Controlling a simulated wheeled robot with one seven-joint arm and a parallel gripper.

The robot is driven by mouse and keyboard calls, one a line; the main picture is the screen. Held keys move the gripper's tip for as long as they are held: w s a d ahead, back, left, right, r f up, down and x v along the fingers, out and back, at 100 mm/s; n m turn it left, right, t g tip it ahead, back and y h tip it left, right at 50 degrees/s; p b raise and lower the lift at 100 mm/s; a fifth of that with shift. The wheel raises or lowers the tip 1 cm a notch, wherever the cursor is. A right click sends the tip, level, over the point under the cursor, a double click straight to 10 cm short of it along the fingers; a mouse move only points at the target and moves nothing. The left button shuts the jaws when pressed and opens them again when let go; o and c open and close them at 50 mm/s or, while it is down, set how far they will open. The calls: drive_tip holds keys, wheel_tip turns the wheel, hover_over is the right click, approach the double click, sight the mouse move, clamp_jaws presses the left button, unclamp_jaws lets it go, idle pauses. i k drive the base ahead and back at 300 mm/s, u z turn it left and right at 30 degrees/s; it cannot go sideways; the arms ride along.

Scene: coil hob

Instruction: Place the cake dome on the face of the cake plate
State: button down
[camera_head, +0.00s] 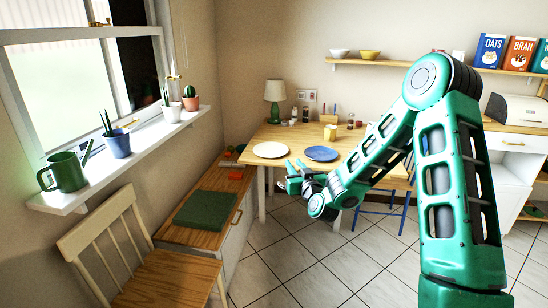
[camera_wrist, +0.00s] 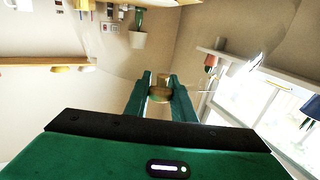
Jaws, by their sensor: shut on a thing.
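My gripper (camera_head: 293,180) is held out in front of the table in the head view. In the wrist view my gripper (camera_wrist: 162,92) is shut on a brass-coloured knob, which seems to be the handle of the cake dome (camera_wrist: 160,88). The dome's body is not clear in either view; it may be clear glass. A white plate (camera_head: 270,150) lies on the table just beyond and left of my gripper, with a blue plate (camera_head: 321,154) to its right. I cannot tell for sure which is the cake plate, though neither is covered.
The wooden table (camera_head: 290,133) holds a lamp (camera_head: 275,97), a yellow cup (camera_head: 330,132) and small jars at the back. A low wooden counter (camera_head: 225,185) with a green board (camera_head: 206,211) stands left. A chair (camera_head: 150,270) is near left. Tiled floor is open below my gripper.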

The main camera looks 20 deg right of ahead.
sight(271, 149)
drive_tip(key=z, duration=0.7)
drive_tip(key=i, duration=0.85)
